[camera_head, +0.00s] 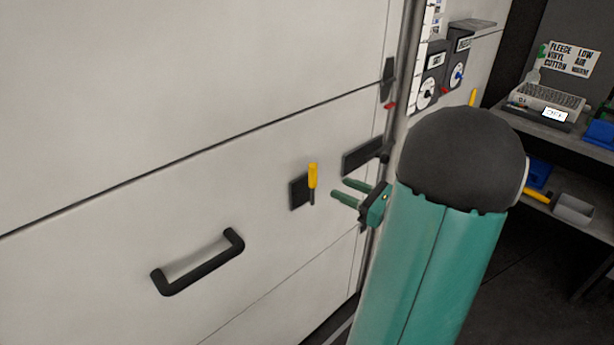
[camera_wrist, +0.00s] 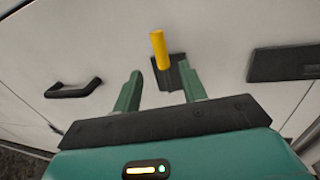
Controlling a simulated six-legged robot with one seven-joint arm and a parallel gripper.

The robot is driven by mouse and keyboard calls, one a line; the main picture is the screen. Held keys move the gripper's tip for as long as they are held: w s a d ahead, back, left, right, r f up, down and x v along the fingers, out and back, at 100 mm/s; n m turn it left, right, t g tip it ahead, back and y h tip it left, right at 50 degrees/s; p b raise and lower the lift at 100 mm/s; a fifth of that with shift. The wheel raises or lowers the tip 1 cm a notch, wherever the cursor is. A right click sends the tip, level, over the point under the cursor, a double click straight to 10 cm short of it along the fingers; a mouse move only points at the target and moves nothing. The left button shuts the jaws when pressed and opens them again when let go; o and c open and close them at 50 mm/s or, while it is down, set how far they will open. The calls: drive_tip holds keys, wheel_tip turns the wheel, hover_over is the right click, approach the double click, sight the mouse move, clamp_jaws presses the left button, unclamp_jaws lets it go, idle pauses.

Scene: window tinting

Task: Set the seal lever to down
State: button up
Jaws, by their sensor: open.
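The lever (camera_head: 313,178) has a yellow handle pointing up from a dark plate (camera_head: 298,192) on the pale panel door. The lever also shows in the wrist view (camera_wrist: 159,50), with its dark plate (camera_wrist: 172,76) behind it. I take this to be the seal lever; no label is readable on it. My gripper (camera_head: 340,189) is open and empty, just right of the lever in the head view. In the wrist view my gripper (camera_wrist: 162,82) has its fingers apart, with the lever beyond them and between their lines. I see no contact.
A black pull handle (camera_head: 198,262) is on the door at lower left. A dark flat plate (camera_head: 362,156) lies right of the lever. Boxes with dials (camera_head: 427,92) stand farther right, and a shelf (camera_head: 560,130) with a keyboard-like device is beyond.

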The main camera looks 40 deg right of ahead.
sight(312, 175)
drive_tip(key=x, duration=1)
drive_tip(key=shift+w, duration=0.2)
clamp_jaws()
